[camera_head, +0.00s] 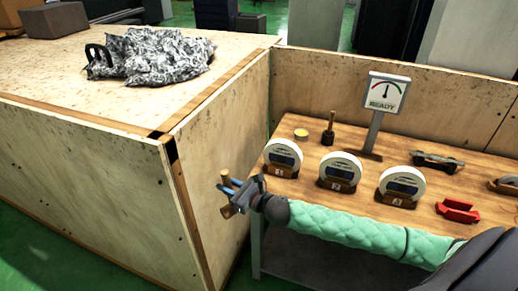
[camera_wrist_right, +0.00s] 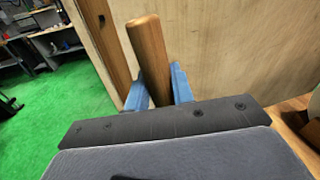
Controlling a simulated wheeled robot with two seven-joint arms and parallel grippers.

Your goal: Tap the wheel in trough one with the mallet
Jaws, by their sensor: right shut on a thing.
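Three white grinding wheels stand upright in brown wooden troughs on the bench. The wheel in trough one (camera_head: 284,151) is the leftmost, and its trough (camera_head: 280,171) carries a 1 label. The wheels in trough two (camera_head: 340,165) and trough three (camera_head: 402,179) stand to its right. My right gripper (camera_head: 233,189) is shut on a wooden handle, seemingly the mallet (camera_head: 227,178), left of the bench and apart from the wheels. In the right wrist view the wooden handle (camera_wrist_right: 148,50) sticks up between blue fingers. The mallet's head cannot be made out. My left gripper is not in view.
A gauge sign reading READY (camera_head: 387,92) stands behind the wheels on the bench (camera_head: 350,139). A yellow tin (camera_head: 301,134), a dark pot with a wooden stick (camera_head: 329,130) and a red block (camera_head: 458,211) are also there. A plywood crate (camera_head: 80,195) borders the left.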

